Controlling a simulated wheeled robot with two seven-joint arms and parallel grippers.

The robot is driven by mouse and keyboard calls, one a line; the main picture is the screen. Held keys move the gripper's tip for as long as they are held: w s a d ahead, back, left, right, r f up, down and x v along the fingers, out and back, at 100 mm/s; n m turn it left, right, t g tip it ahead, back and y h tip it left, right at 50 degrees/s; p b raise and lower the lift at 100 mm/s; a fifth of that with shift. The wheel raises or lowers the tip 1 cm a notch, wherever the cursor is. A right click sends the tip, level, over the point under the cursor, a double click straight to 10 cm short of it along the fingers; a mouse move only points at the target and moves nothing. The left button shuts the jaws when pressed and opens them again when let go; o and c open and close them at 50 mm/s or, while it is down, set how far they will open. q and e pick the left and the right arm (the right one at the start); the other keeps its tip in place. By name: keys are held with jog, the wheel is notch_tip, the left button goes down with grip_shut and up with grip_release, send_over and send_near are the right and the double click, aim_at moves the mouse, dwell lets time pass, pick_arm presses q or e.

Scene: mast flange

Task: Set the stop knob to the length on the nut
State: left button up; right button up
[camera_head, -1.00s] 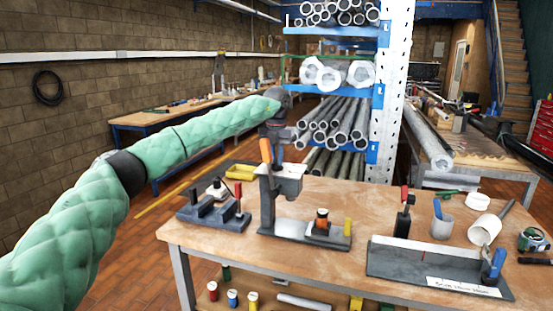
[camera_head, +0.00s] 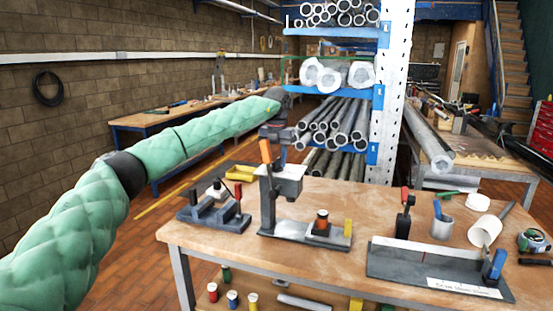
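My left arm in its green sleeve reaches in from the left. Its dark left gripper (camera_head: 279,134) is beyond the back edge of the bench, just behind the press stand's orange handle (camera_head: 266,151); its fingers are too small and dark to read. A blue knob (camera_head: 495,265) stands at the right end of a long grey fixture (camera_head: 400,262) with a white label, at the bench's front right. The label's writing is too small to read. I cannot tell which part is the nut. My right gripper is not in view.
The wooden bench (camera_head: 205,240) also carries a small clamp block (camera_head: 215,212), an orange-topped piece (camera_head: 322,218) on the press base, a red-handled tool (camera_head: 403,214), a grey cup (camera_head: 442,228) and a white container (camera_head: 484,231). A pipe rack (camera_head: 378,95) stands behind.

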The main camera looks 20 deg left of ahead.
aim_at(276, 160)
pick_arm(q)
jog(key=shift+r, duration=0.15)
